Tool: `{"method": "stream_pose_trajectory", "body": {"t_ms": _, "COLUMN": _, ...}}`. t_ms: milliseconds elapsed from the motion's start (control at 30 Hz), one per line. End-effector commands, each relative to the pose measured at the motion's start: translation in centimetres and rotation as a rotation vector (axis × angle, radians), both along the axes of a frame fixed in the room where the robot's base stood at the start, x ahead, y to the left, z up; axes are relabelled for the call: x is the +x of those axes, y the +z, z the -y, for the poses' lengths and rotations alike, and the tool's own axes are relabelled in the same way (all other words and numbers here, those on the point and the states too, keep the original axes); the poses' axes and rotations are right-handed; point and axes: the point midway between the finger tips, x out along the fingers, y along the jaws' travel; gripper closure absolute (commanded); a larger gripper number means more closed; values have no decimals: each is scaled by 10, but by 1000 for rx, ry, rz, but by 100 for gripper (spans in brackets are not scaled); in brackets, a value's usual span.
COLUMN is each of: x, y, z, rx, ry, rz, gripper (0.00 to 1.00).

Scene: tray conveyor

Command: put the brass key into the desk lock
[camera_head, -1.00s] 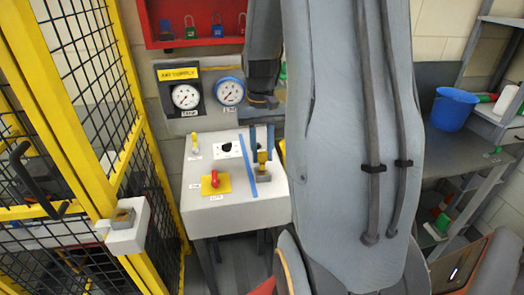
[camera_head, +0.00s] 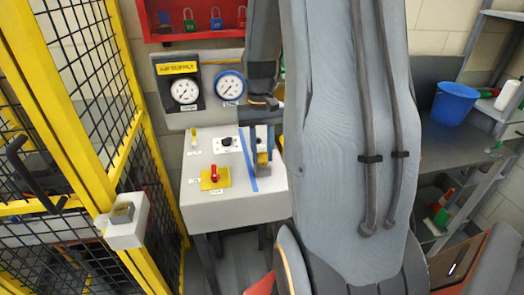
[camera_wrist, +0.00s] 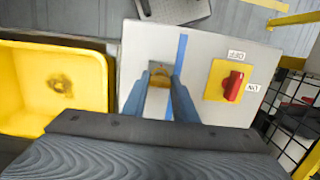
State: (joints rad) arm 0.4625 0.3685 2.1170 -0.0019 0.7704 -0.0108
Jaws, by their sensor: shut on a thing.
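The brass key (camera_head: 262,158) is a small yellow piece between the fingers of my gripper (camera_head: 262,152), low over the right part of the light grey desk. The desk lock (camera_head: 263,172) is a small grey block directly below the key in the head view. The key also shows in the wrist view (camera_wrist: 159,79), between the two blue-grey fingers of my gripper (camera_wrist: 159,82). The gripper is shut on the key. The key's lower end is hidden, so I cannot tell whether it is in the lock or just above it.
A red switch on a yellow plate (camera_head: 213,176) and a blue strip (camera_head: 248,165) lie left of the lock. Two gauges (camera_head: 229,86) stand behind the desk. A yellow fence (camera_head: 105,190) with a lock box (camera_head: 125,232) is at left. A yellow bin (camera_wrist: 55,85) shows in the wrist view.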

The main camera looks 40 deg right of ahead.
Motion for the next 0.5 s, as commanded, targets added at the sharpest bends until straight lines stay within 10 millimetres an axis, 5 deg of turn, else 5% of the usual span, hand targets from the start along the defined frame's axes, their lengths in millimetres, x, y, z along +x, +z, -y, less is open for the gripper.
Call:
{"method": "stream_pose_trajectory", "body": {"t_ms": 267, "x": 0, "y": -7, "z": 0, "rx": 0, "ry": 0, "rz": -1, "gripper": 100}}
{"method": "stream_pose_trajectory", "body": {"t_ms": 300, "x": 0, "y": -7, "z": 0, "rx": 0, "ry": 0, "rz": 0, "gripper": 71}}
{"method": "stream_pose_trajectory", "body": {"t_ms": 400, "x": 0, "y": -6, "z": 0, "rx": 0, "ry": 0, "rz": 0, "gripper": 54}}
{"method": "stream_pose_trajectory", "body": {"t_ms": 500, "x": 0, "y": -6, "z": 0, "rx": 0, "ry": 0, "rz": 0, "gripper": 52}}
